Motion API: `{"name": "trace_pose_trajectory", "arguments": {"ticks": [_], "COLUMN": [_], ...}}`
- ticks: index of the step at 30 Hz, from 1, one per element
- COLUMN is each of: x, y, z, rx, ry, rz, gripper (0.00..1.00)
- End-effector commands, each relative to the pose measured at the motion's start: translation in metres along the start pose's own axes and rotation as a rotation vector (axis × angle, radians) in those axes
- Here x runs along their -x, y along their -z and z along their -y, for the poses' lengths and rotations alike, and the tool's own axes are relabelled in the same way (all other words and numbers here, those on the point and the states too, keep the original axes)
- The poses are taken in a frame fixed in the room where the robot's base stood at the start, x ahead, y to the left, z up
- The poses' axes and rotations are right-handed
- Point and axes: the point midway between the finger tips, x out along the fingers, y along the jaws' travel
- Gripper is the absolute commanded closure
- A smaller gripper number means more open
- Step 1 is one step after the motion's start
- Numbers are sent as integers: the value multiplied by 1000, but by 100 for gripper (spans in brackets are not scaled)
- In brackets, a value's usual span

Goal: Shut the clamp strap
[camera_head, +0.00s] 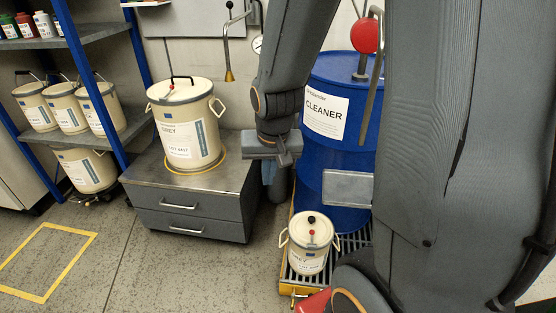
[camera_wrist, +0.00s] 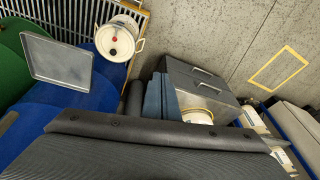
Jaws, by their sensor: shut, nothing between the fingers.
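I cannot make out the clamp strap for certain in either view. My gripper (camera_head: 279,185) hangs left of the blue CLEANER drum (camera_head: 340,100), with its fingers pointing down. It is shut and empty. In the wrist view its two blue-grey fingers (camera_wrist: 163,90) lie close together. A flat grey plate (camera_head: 347,188) stands out in front of the drum, and it also shows in the wrist view (camera_wrist: 57,60). My arm hides part of the drum and whatever lies behind it.
A GREY pail (camera_head: 187,125) stands on a drawer cabinet (camera_head: 160,190) to the left. A smaller pail (camera_head: 309,245) stands on the yellow-edged grating (camera_head: 298,280). A red ball-topped part (camera_head: 366,36) rises above the drum. A shelf (camera_head: 80,40) holds pails. The left floor is clear.

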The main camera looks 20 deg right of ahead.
Motion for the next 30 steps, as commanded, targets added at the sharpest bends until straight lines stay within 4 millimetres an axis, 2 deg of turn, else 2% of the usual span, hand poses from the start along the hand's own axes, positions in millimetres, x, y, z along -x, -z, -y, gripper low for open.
{"name": "trace_pose_trajectory", "arguments": {"ticks": [1,3,9,15,24,30], "x": [-36,-66,-144,-216,-309,-362], "y": [20,48,125,192,268,299], "z": [-2,-4,-15,-30,-65,-93], "rx": [-68,-162,-424,-674,-1009,-1191], "ry": [9,30,122,266,570,826], "rz": [-47,-120,-323,-505,-731,-839], "gripper": [100,100,100,100,100,100]}}
